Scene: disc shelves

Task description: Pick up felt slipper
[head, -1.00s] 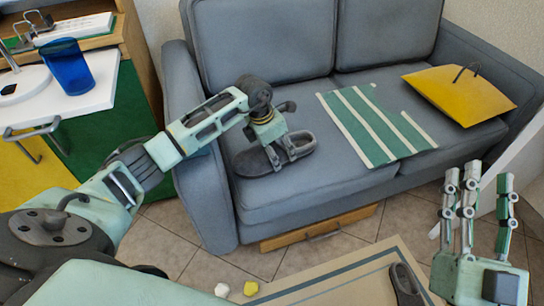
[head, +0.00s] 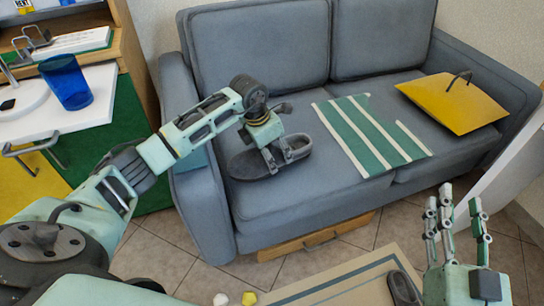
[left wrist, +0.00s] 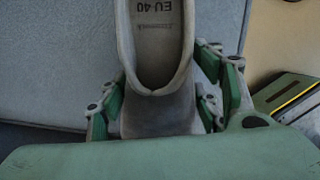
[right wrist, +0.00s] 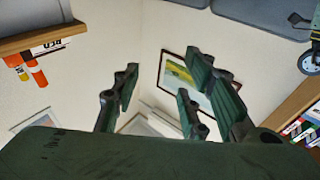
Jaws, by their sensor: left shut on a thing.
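A grey felt slipper (head: 258,163) lies on the left part of the sofa seat in the head view. My left gripper (head: 277,150) comes down over it from above, its fingers on either side of the slipper's upper. In the left wrist view the slipper (left wrist: 158,45) shows its insole marked EU 40, and the gripper's fingers (left wrist: 165,105) close around it. Whether it is clear of the cushion I cannot tell. A second dark slipper (head: 404,288) lies on the rug at the lower right. My right gripper (head: 456,225) is open and empty, fingers pointing up.
The grey sofa (head: 262,205) fills the middle. A green striped cloth (head: 362,130) and a yellow bag (head: 455,100) lie to the right on its seat. A white side table with a blue cup (head: 66,82) stands at left. A rug (head: 340,287) lies in front.

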